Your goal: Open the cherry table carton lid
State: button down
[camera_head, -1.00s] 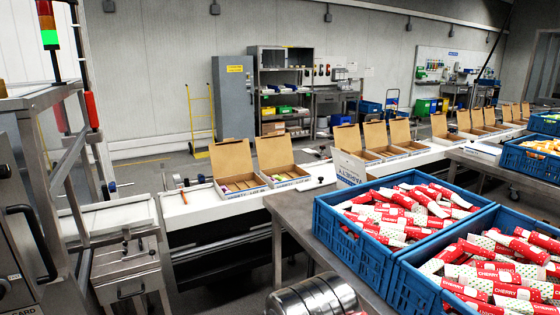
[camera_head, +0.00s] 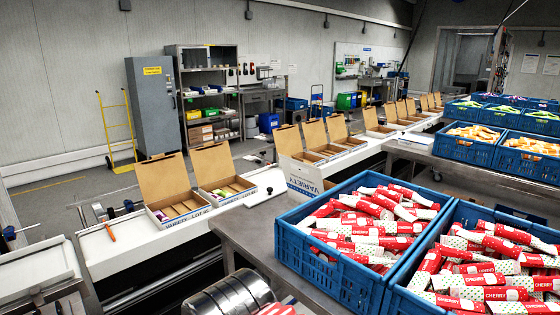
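Two blue crates of red-and-white cherry packs stand on the steel table: the left crate (camera_head: 322,262) and the right crate (camera_head: 400,275). A white carton (camera_head: 305,180) with blue VARIETY lettering shows behind the left crate, at the table's far edge. The crate hides its lower part, and I cannot tell how its lid stands. My gripper is out of view; only a rounded metal part of my arm shows at the bottom edge.
Open brown cartons (camera_head: 173,190) with raised lids line the white conveyor (camera_head: 120,237). A flat white item (camera_head: 416,139) lies on the farther table, near crates of orange packs (camera_head: 465,150). Bare steel table (camera_head: 250,225) shows left of the cherry crates.

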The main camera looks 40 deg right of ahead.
aim_at(306, 177)
jog(key=i, duration=1)
jog(key=z, duration=0.5)
